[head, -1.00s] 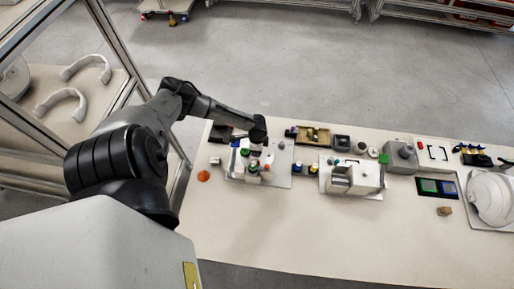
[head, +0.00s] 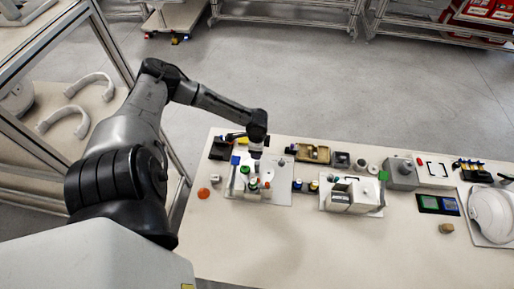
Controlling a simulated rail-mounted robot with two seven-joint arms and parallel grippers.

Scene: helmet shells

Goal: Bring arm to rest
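My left arm comes in from the left and reaches over the far left part of the table. My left gripper (head: 257,152) points down above the left light-coloured fixture plate (head: 279,190). It is small and dark, and I cannot see whether its fingers are open or hold anything. My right gripper is not in view. A white helmet shell (head: 490,214) sits at the right edge of the table, partly cut off by the frame.
Small coloured parts stand on the left fixture. A white block fixture (head: 351,193) stands to its right. The front of the table (head: 300,245) is mostly clear.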

